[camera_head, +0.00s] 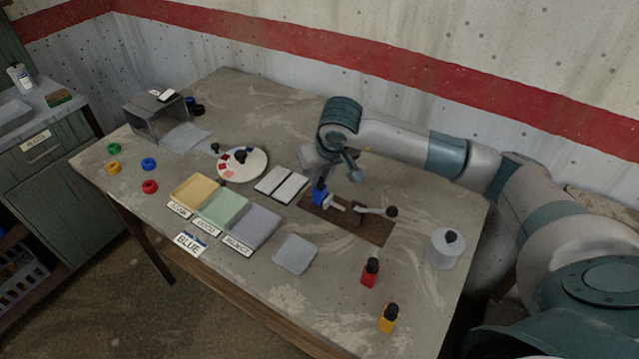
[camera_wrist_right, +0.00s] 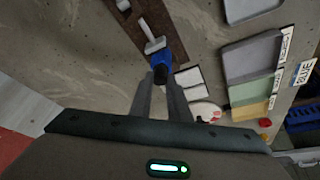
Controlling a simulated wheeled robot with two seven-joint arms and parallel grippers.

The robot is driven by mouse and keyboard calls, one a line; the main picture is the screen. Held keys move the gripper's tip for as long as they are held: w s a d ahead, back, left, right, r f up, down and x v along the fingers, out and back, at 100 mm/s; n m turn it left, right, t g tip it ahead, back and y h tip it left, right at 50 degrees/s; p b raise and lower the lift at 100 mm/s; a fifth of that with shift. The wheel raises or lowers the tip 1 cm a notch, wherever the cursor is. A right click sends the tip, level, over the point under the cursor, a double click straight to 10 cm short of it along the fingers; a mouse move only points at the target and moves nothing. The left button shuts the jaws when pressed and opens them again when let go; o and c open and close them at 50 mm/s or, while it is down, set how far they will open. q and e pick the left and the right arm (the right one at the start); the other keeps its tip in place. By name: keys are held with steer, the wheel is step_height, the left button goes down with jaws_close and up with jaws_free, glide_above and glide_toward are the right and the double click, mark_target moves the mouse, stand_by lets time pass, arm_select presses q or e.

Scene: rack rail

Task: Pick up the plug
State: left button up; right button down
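The blue plug (camera_head: 318,196) with a dark top stands upright at the left end of the brown rail board (camera_head: 378,232), beside a white fitting. In the right wrist view the blue plug (camera_wrist_right: 172,57) lies just beyond my fingertips. My right gripper (camera_head: 326,178) is right above the plug, pointing down. In the right wrist view its two fingers (camera_wrist_right: 162,80) are on either side of the plug's dark top; whether they press on it I cannot tell. A red plug (camera_head: 370,273) and a yellow plug (camera_head: 388,319) stand apart near the front right. My left gripper is not in view.
A lever with a dark knob (camera_head: 391,212) rises from the board. Yellow, green and grey trays (camera_head: 253,228) with labels, a BLUE sign (camera_head: 189,243), white cards and a round dial (camera_head: 242,164) lie left.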

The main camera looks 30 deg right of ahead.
mark_target(320, 181)
steer(key=shift+r, duration=0.1)
